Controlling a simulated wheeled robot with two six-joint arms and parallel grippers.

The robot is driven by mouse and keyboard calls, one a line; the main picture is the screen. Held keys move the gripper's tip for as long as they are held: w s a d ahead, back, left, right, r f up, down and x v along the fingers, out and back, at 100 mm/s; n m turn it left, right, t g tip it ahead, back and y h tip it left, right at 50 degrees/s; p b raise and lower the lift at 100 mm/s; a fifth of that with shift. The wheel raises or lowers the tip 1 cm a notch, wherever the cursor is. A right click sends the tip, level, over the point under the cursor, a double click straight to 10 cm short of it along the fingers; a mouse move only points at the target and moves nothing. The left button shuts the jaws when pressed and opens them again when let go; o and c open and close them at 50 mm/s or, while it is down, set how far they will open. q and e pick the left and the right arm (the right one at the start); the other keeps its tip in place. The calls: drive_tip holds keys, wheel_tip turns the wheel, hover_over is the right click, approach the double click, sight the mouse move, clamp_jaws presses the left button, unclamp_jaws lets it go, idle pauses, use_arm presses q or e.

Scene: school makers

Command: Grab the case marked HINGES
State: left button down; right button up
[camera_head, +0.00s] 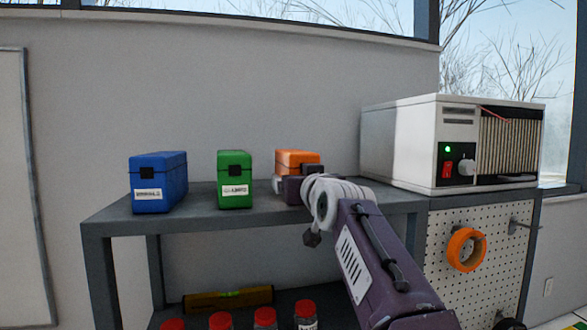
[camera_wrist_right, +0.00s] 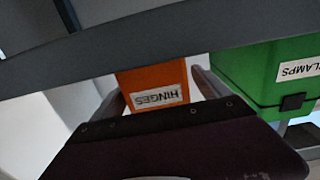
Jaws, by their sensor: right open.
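The orange case (camera_head: 297,158) stands on the shelf top, to the right of the green case. In the right wrist view the orange case (camera_wrist_right: 155,80) shows a white label reading HINGES, upside down. My right gripper (camera_wrist_right: 160,92) is open, with one finger on each side of the orange case; I cannot tell whether the fingers touch it. In the head view my right arm and gripper (camera_head: 298,182) hide the lower part of the case and its label. My left gripper is not in view.
A green case (camera_head: 234,172), labelled CLAMPS in the wrist view (camera_wrist_right: 262,72), stands close by. A blue case (camera_head: 158,180) is further left. A white machine (camera_head: 412,145) stands at right. Red-lidded jars (camera_head: 265,317) and a spirit level (camera_head: 228,298) sit below.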

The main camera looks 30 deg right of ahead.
drive_tip(key=p+x, duration=0.1)
drive_tip(key=x, duration=0.2)
drive_tip(key=shift+w+d, duration=0.15)
drive_tip(key=shift+s, duration=0.35)
drive_tip(key=c, duration=0.4)
drive_tip(key=shift+w, duration=0.15)
clamp_jaws()
drive_tip(key=shift+r, duration=0.1)
